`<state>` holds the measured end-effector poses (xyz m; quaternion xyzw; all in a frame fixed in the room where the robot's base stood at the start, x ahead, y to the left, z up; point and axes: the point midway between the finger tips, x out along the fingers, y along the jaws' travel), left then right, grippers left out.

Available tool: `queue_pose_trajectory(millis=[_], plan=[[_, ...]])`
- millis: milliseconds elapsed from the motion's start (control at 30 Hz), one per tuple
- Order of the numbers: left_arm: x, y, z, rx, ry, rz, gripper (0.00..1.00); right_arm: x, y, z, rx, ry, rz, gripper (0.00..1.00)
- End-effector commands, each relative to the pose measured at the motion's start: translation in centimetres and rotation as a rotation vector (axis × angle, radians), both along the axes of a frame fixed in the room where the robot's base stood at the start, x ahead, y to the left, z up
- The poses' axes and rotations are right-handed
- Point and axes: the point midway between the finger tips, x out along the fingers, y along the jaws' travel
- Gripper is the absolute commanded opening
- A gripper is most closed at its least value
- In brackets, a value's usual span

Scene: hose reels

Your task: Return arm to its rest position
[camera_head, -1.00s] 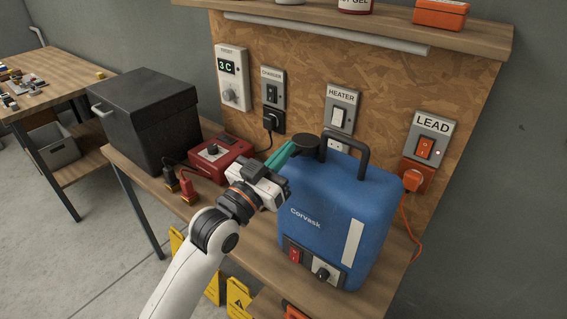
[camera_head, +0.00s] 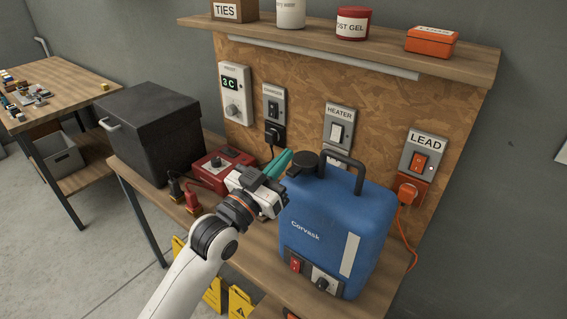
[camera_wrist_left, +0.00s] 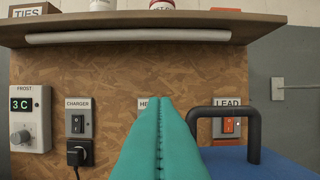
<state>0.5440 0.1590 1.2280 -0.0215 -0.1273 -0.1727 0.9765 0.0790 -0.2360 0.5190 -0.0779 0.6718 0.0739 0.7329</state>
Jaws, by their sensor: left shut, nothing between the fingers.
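My left arm comes in from the bottom of the head view. Its gripper (camera_head: 286,160) has teal fingers that are closed together with nothing between them. It is above the bench, just left of the blue Corvask tank's (camera_head: 335,232) black cap. In the left wrist view the shut teal fingers (camera_wrist_left: 161,115) point at the chipboard panel and cover part of the HEATER label. The tank's black handle (camera_wrist_left: 254,135) shows right of them. Whether the fingers touch the tank I cannot tell. My right gripper is not in view.
The panel carries the FROST display (camera_head: 235,93), CHARGER switch (camera_head: 274,103), HEATER switch (camera_head: 338,130) and LEAD switch (camera_head: 421,160). A red charger box (camera_head: 222,170) and a black box (camera_head: 150,130) stand left on the bench. A shelf (camera_head: 350,46) with containers overhangs the panel.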

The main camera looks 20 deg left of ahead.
Motion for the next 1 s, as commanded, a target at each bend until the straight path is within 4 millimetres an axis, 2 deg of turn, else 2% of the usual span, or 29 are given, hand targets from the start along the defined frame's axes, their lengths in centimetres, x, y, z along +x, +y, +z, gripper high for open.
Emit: queue_pose_trajectory(millis=[33,400,567,767,867,967,1000], plan=[[-1.1,0.3,-1.6,0.002,0.008,-0.001,0.00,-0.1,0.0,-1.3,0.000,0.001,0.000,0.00],[-7.0,2.5,-3.6,0.001,0.006,0.000,0.00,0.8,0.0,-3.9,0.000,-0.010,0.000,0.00],[-8.0,2.9,-3.7,0.001,0.004,0.000,0.00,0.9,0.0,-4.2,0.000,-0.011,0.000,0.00],[-8.2,2.9,-4.4,0.007,0.030,0.005,0.00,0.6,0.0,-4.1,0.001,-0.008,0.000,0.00],[-8.4,2.8,-7.4,0.041,0.146,0.029,0.00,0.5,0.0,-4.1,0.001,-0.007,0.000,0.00],[-9.5,2.8,-12.9,0.105,0.363,0.068,0.00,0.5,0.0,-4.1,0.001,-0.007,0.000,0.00],[-10.4,2.9,-15.5,0.138,0.468,0.087,0.00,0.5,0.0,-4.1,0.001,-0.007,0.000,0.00]])
